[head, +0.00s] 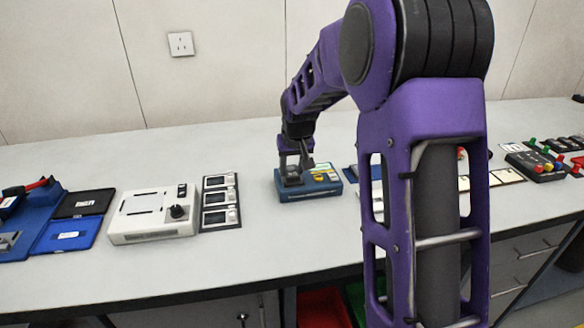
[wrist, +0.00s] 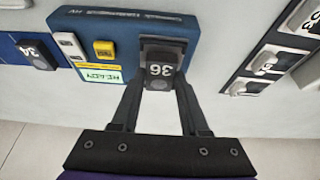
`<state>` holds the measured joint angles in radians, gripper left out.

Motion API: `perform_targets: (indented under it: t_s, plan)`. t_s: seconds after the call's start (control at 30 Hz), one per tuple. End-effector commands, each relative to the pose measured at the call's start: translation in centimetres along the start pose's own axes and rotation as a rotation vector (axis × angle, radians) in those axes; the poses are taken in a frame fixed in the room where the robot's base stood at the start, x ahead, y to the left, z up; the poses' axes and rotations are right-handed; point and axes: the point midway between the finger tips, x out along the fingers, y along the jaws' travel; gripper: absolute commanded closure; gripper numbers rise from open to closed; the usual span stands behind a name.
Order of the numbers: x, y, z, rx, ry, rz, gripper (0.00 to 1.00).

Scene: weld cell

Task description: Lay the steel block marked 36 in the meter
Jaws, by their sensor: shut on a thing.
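The steel block marked 36 (wrist: 160,70) is between the fingers of my gripper (wrist: 161,84) in the wrist view, with its number upside down. The meter (wrist: 115,26) is a blue box with a dark seat, a yellow button and a green label reading READY. The block is at the dark seat on the meter's face; I cannot tell whether it rests on it or is just above. In the head view my gripper (head: 291,172) is over the left part of the meter (head: 318,193), and its fingers mostly hide the block.
A block marked 34 (wrist: 35,54) lies on a blue mat beside the meter in the wrist view. In the head view a black panel with several framed pieces (head: 207,183) and a white device with a knob (head: 150,232) stand left. My arm hides part of the bench right of the meter.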

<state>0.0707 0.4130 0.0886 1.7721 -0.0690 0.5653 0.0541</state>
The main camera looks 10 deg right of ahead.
Motion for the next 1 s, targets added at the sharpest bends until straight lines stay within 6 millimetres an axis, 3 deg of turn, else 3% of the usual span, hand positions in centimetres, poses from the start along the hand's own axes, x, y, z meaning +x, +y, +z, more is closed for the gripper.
perform_targets:
  t_s: [0.27, 0.3, 0.5, 0.8, 1.0]
  plan:
    - [0.0, 0.0, 0.0, 0.000, 0.002, 0.000, 1.00]
    - [0.0, 0.0, 0.0, 0.000, 0.002, 0.000, 0.54]
    - [0.0, 0.0, 0.0, 0.000, 0.001, 0.000, 0.21]
    - [0.0, 0.0, 0.0, 0.000, -0.002, 0.000, 0.21]
    - [-1.0, 0.0, -0.4, 0.000, -0.001, 0.000, 0.21]
